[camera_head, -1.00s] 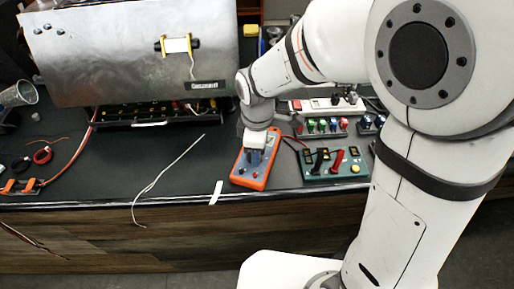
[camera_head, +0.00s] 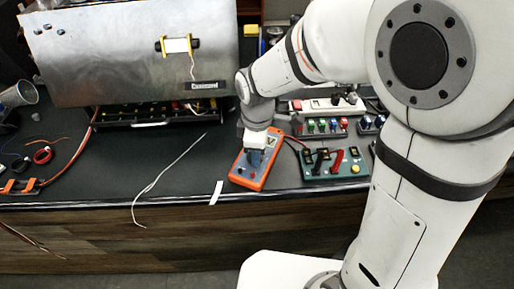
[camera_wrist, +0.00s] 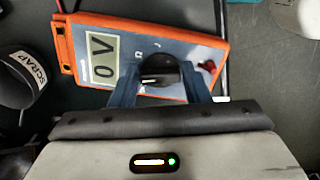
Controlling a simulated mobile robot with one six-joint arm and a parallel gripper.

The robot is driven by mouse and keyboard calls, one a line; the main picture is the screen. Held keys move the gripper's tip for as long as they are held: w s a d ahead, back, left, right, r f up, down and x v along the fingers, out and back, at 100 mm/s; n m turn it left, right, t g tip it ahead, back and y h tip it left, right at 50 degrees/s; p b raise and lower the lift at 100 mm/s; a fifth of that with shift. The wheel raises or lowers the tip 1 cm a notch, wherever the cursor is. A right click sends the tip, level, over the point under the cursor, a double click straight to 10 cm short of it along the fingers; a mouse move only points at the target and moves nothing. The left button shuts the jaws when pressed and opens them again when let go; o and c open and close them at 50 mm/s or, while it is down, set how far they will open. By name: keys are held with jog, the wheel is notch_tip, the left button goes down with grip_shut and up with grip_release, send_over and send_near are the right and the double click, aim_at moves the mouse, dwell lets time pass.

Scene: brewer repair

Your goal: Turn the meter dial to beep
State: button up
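The orange-edged meter (camera_head: 240,181) lies on the dark bench top, below my gripper in the head view. In the wrist view the meter (camera_wrist: 63,45) shows a grey face and a display (camera_wrist: 103,57) reading "0 V". Its round dark dial (camera_wrist: 158,68) sits between the two blue fingers of my gripper (camera_wrist: 160,82). The fingers stand on either side of the dial; whether they press on it is hard to tell. In the head view my gripper (camera_head: 255,155) points down over the meter and hides its dial.
A green board (camera_head: 312,172) with black and red leads lies right of the meter. Behind it is a tray of coloured parts (camera_head: 320,128). A white wire (camera_head: 165,172) lies to the left. A "SCRAP" container (camera_wrist: 28,80) shows in the wrist view.

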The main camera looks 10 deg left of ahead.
jog(key=o, duration=0.4)
jog(key=shift+c, duration=0.2)
jog(key=shift+r, duration=3.9)
